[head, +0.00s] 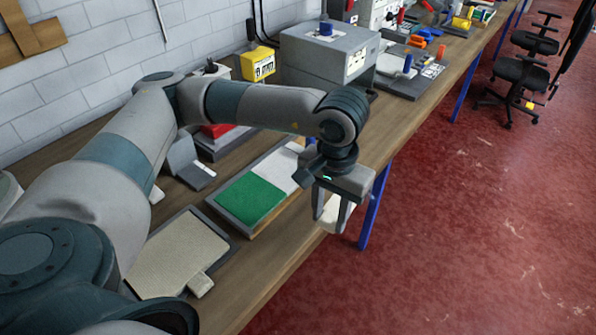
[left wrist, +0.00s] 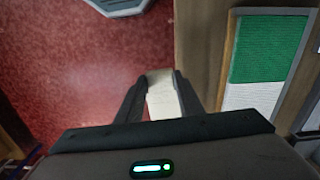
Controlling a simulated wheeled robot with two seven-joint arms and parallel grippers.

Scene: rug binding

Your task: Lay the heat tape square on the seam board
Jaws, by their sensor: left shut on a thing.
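My left gripper (head: 332,218) is shut on a pale cream piece (head: 336,214), which looks like the heat tape square. In the left wrist view the piece (left wrist: 162,96) sits between the two dark fingers, and part of it is hidden by them. The gripper is held up near the table's front edge, with red floor behind the piece. The seam board (head: 274,217) is a grey-framed board with a green half and a white half. It lies on the table, left of the gripper in the head view and right of it in the left wrist view (left wrist: 226,62). My right gripper is out of view.
A framed tray (head: 178,254) with a beige woven piece and a small cream block (head: 200,285) lies nearer on the table. A grey machine (head: 322,55) and a yellow box (head: 258,64) stand behind. Bare wood (head: 285,235) runs along the front edge.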

